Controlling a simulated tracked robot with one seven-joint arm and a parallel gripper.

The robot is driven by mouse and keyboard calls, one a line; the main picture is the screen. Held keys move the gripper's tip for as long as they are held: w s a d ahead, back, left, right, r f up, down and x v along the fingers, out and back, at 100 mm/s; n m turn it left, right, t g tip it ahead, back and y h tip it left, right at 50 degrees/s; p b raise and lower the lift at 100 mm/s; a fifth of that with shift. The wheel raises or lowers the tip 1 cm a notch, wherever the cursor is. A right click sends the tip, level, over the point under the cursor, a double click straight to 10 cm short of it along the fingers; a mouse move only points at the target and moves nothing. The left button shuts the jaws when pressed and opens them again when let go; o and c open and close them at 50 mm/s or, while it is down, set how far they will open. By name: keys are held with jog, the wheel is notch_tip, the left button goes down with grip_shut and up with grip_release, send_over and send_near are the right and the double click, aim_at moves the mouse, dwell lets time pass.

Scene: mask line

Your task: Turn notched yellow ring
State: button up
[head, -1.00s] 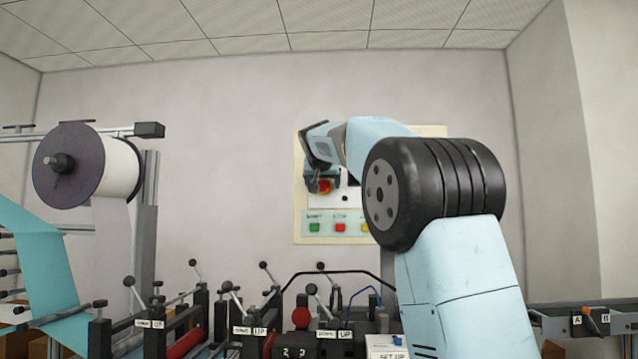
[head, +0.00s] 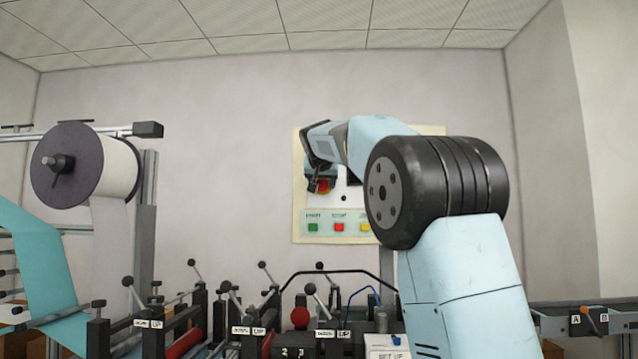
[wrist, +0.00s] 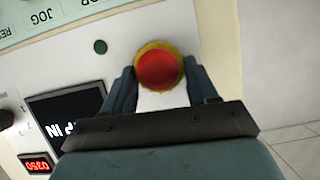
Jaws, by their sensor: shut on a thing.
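The yellow ring (wrist: 158,45) surrounds a round red button (wrist: 157,70) on the wall panel in the wrist view. My gripper (wrist: 160,72) is shut on the ring, with one finger on each side of it. In the head view, my gripper (head: 318,178) is at the upper left of the cream control panel (head: 376,222). A bit of red and yellow (head: 323,186) shows beside the fingers there, and my arm hides the panel's right part.
Below the ring in the head view are a green button (head: 313,227), a red button (head: 339,227) and a yellow button (head: 365,227). A dark display (wrist: 66,110) is beside the gripper in the wrist view. Machinery with black-knobbed levers (head: 265,266) stands below.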

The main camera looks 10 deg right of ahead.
jog(key=shift+d+r+m+t+y, duration=0.15)
jog(key=shift+m+t+y, duration=0.25)
jog(key=shift+m+y, duration=0.55)
jog(key=shift+s+d+f+m+t+y, duration=0.1)
jog(key=shift+m+t+y, duration=0.2)
jog(key=shift+m, duration=0.5)
jog(key=shift+d+f+m+t+y, duration=0.1)
jog(key=shift+m+t+y, duration=0.2)
jog(key=shift+m, duration=0.45)
